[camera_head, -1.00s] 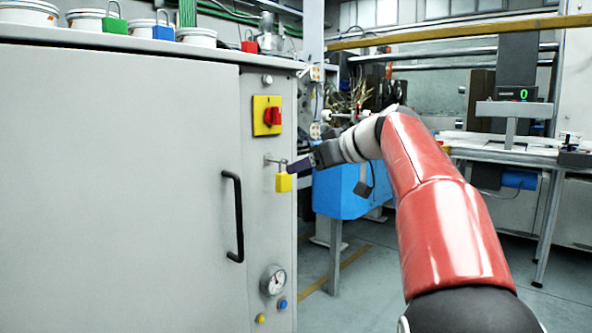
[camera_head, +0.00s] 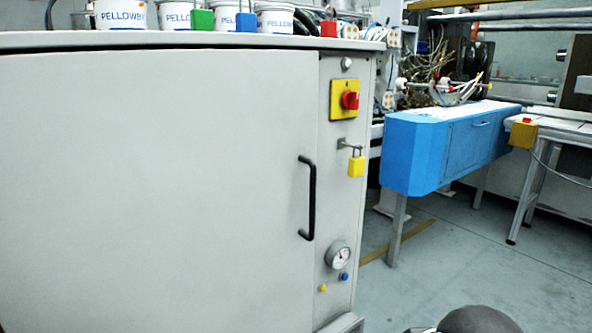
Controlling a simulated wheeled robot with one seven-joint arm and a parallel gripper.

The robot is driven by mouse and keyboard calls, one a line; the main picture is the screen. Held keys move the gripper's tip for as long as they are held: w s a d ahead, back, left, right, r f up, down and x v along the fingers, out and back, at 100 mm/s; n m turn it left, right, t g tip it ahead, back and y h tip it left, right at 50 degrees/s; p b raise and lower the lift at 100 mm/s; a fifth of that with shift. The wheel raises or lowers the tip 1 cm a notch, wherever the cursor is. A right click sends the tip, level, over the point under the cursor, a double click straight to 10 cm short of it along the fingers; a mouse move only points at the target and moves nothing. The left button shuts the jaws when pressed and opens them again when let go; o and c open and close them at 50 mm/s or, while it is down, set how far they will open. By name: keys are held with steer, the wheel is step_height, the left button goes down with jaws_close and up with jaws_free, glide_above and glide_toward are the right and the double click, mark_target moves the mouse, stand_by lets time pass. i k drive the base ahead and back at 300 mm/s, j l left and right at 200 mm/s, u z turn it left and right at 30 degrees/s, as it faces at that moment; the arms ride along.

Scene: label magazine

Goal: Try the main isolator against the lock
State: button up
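The main isolator is a red rotary knob (camera_head: 349,100) on a yellow square plate (camera_head: 338,88), high on the narrow right panel of the grey cabinet (camera_head: 180,170). A yellow padlock (camera_head: 356,167) hangs below it from a small metal bracket (camera_head: 346,143) that sticks out of the panel. The shackle passes at the bracket's end; it is too small to tell whether it is fully closed. The padlock and the knob look apart. My gripper is out of view; only a dark rounded part of my arm shows at the bottom edge.
The cabinet has a black door handle (camera_head: 307,198) and a gauge (camera_head: 339,255). A blue machine (camera_head: 430,150) stands to the right. The floor (camera_head: 450,270) before it is clear.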

mark_target(350, 99)
steer(key=l+u, duration=0.1)
steer(key=u, duration=1.05)
steer(key=l+u, duration=0.3)
steer(key=l, duration=0.2)
steer(key=l+u, duration=0.3)
steer(key=l, duration=0.15)
steer(key=l+u, duration=0.3)
steer(key=l, duration=0.2)
steer(key=k+l+u, duration=0.15)
steer(key=l+u, duration=0.15)
steer(key=k+l+u, duration=0.3)
steer(key=l, duration=0.25)
steer(key=k+l, duration=0.15)
steer(key=l, duration=0.25)
steer(key=k+l, duration=0.15)
steer(key=l, duration=0.2)
steer(key=k+l, duration=0.15)
steer(key=l, duration=0.25)
steer(key=k+l, duration=0.15)
steer(key=l, duration=0.25)
